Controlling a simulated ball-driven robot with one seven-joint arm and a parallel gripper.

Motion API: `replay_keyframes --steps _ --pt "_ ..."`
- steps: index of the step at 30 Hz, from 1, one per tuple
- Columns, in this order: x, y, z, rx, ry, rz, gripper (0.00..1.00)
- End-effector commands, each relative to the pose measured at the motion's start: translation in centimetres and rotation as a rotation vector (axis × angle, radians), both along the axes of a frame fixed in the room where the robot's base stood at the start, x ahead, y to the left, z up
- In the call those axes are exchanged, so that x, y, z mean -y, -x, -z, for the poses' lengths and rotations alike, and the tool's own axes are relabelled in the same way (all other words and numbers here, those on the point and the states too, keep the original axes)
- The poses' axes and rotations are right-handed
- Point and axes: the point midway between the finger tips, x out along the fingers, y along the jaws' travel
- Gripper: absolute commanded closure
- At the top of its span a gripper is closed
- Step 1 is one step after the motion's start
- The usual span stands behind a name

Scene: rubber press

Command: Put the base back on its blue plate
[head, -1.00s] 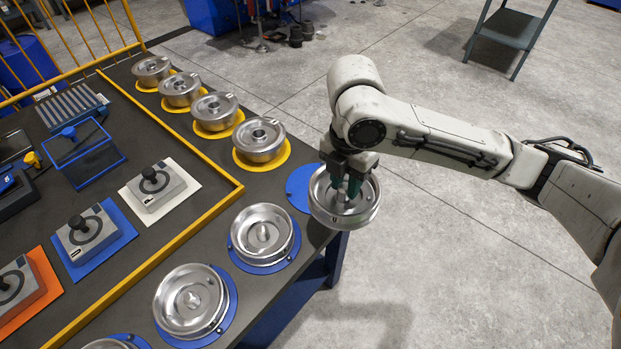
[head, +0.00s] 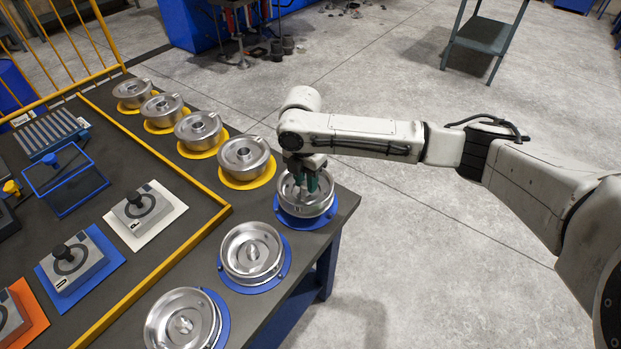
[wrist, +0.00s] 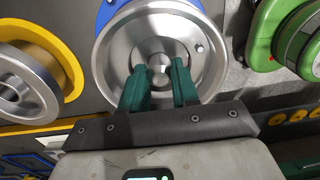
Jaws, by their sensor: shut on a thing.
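The base, a round silver metal dish with a raised centre post, (head: 322,203) is at the right end of the row on the table. It sits over its blue plate (head: 306,224), whose rim shows around its lower edge; I cannot tell whether it rests fully on it. My gripper (head: 307,184) reaches down into the dish from above and is shut on its centre post. In the wrist view the green fingers (wrist: 163,84) stand on both sides of the post of the base (wrist: 121,56). A piece of the blue plate (wrist: 108,12) shows at the upper left.
Two similar dishes on blue plates (head: 252,252) stand in front. Several lidded metal pieces on yellow plates (head: 246,161) stand behind to the left. A yellow rail (head: 170,276) divides the table. The table's right edge (head: 345,212) is close to the base.

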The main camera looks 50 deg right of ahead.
Motion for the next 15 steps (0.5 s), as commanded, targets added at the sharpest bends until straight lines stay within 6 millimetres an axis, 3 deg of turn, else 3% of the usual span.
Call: replay_keyframes --steps 7,15 --pt "0.5 -0.9 1.0 0.003 0.003 0.002 1.00" --pt "0.5 -0.9 3.7 0.002 0.002 0.001 1.00"
